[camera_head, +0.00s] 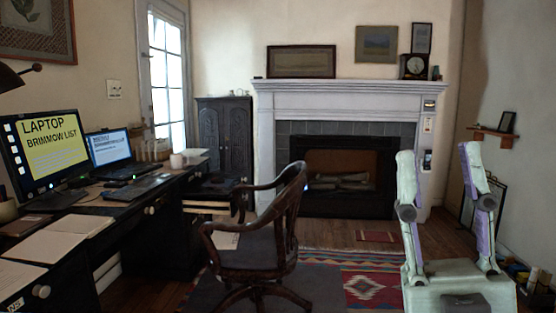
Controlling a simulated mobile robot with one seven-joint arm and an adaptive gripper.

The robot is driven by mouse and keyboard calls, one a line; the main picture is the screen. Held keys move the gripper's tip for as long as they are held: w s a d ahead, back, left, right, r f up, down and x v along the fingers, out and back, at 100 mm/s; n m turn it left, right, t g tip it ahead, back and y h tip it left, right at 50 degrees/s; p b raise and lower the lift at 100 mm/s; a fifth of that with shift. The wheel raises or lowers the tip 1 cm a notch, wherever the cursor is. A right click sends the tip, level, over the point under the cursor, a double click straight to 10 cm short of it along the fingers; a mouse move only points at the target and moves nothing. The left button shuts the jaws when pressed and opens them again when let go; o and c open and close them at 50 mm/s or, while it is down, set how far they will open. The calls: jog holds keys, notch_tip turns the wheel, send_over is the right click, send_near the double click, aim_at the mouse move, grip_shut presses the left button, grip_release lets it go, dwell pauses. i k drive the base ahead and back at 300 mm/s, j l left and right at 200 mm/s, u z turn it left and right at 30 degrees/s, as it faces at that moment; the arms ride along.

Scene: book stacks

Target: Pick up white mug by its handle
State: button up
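A small white mug (177,161) stands upright on the far part of the dark desk (165,200), beyond the laptop. It is too small to tell where its handle points. My gripper (437,158) is at the lower right, with its two pale green and purple fingers pointing up and spread wide apart. Nothing is between the fingers. The gripper is far to the right of the mug, with the wooden chair between them in the picture.
A wooden armchair (260,230) stands right of the desk. A monitor (45,150), a laptop (108,148) and papers (45,245) crowd the desk. Cream-coloured containers (150,153) stand left of the mug. A patterned rug (365,285) covers the floor before the fireplace (340,170).

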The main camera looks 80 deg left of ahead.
aim_at(176, 159)
jog(key=u, duration=3.3)
jog(key=i+l+z, duration=0.7)
jog(key=z, duration=0.15)
jog(key=i+l+z, duration=0.35)
jog(key=i+z, duration=0.35)
jog(key=i+l+z, duration=0.1)
jog(key=i+z, duration=0.2)
jog(key=i+u, duration=0.1)
jog(key=i, duration=0.65)
jog(key=i+l+u, duration=0.1)
jog(key=i, duration=0.65)
jog(key=i+u, duration=0.3)
jog(key=i, duration=0.4)
jog(key=i+l+u, duration=0.2)
jog(key=i+u, duration=0.15)
jog(key=i, duration=0.3)
jog(key=i+u, duration=0.45)
jog(key=i, duration=0.15)
jog(key=i+l+u, duration=0.1)
jog(key=i+u, duration=0.3)
jog(key=i, duration=0.25)
